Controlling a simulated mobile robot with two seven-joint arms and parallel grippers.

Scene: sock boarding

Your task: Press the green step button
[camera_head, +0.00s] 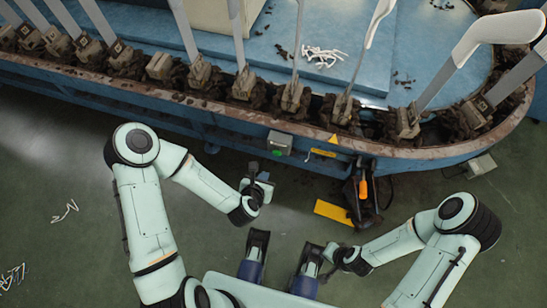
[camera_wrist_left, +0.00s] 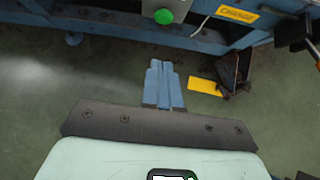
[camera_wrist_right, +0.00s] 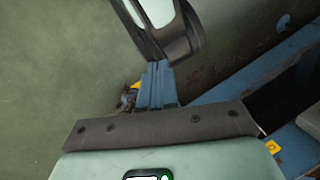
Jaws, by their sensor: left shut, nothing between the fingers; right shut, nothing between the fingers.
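The green step button (camera_head: 277,153) sits on a small grey box (camera_head: 281,142) on the side of the blue machine. The button also shows at the top of the left wrist view (camera_wrist_left: 164,16). My left gripper (camera_head: 264,176) is shut and empty, a little below and left of the button in the head view. Its blue fingertips (camera_wrist_left: 160,66) point toward the machine, with a gap of floor between them and the button. My right gripper (camera_head: 328,252) is shut and empty, low in the head view and well away from the button; its fingers show in the right wrist view (camera_wrist_right: 158,68).
The blue machine's rusty rim (camera_head: 190,101) curves across the top, carrying several upright boards. A yellow label (camera_head: 323,153) is right of the button. A yellow plate (camera_head: 332,212) and a dark holder with an orange handle (camera_head: 363,188) stand below it. Open green floor lies left.

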